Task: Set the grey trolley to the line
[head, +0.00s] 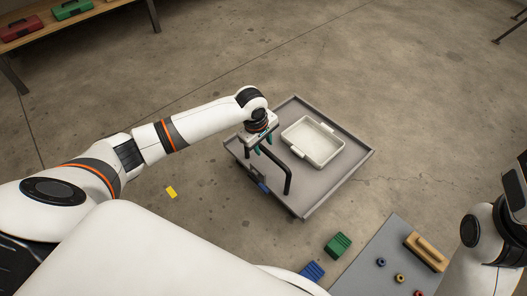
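The grey trolley (335,178) stands on the concrete floor ahead of me, turned at an angle. A white tray (325,158) lies on its top. Its black bar handle (279,164) rises at the near left side. My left gripper (263,144) is over the far left end of the handle, its teal fingers apart. The frame does not show clearly whether they touch the bar. A short yellow strip (171,192) lies on the floor left of the trolley; I cannot tell whether it is the line. My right arm shows at the right edge, its gripper out of view.
A grey surface (365,270) at the lower right holds a wooden-coloured block (426,252) and small coloured rings. A green box (338,245) and a blue box (312,272) are beside it. A wooden bench (62,30) with toolboxes is at the upper left. Floor behind the trolley is clear.

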